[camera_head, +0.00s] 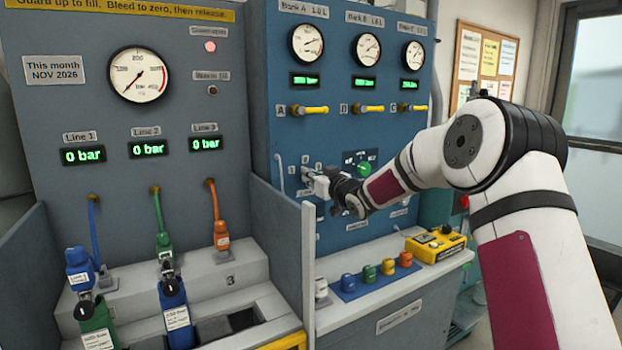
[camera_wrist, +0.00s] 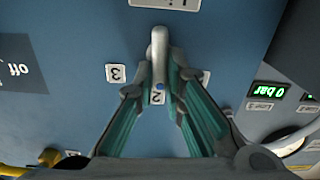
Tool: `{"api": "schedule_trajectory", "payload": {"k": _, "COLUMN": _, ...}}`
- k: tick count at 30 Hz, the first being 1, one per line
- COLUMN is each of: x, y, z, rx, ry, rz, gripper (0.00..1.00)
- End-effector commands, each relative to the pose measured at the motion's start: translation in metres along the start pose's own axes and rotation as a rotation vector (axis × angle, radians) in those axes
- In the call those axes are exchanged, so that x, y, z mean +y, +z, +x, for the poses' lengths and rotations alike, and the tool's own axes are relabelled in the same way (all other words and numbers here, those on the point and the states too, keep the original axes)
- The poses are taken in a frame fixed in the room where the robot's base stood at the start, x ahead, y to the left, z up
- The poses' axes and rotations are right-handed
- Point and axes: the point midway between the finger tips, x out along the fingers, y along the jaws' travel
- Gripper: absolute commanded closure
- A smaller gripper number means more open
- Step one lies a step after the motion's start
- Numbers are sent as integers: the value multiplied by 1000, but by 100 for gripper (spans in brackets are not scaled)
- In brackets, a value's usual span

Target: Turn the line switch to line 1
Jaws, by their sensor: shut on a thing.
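The line switch (camera_wrist: 158,55) is a grey lever-shaped knob on the blue panel. In the wrist view my gripper (camera_wrist: 163,78) has its two green-lined fingers closed on either side of it. A blue dot on the switch's end lies right beside the label 2 (camera_wrist: 157,99). The label 3 (camera_wrist: 115,73) is to the left; another label on the right is mostly hidden by a finger. In the head view my gripper (camera_head: 318,186) is at the blue panel's lower left, and it largely hides the switch.
A grey divider (camera_head: 283,235) stands left of my gripper. A green knob (camera_head: 364,169) is close on its right. Colored caps (camera_head: 368,273) and a yellow box (camera_head: 435,244) sit on the ledge below. The line 1 display (camera_head: 83,155) reads 0 bar, as do lines 2 and 3.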

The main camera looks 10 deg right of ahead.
Motion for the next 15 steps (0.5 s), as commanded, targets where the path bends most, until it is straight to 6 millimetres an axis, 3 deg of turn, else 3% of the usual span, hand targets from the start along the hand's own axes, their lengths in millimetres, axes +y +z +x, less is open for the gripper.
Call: {"api": "schedule_trajectory", "payload": {"k": 15, "x": -7, "y": 5, "z": 1, "rx": 2, "ry": 0, "rz": -440, "gripper": 100}}
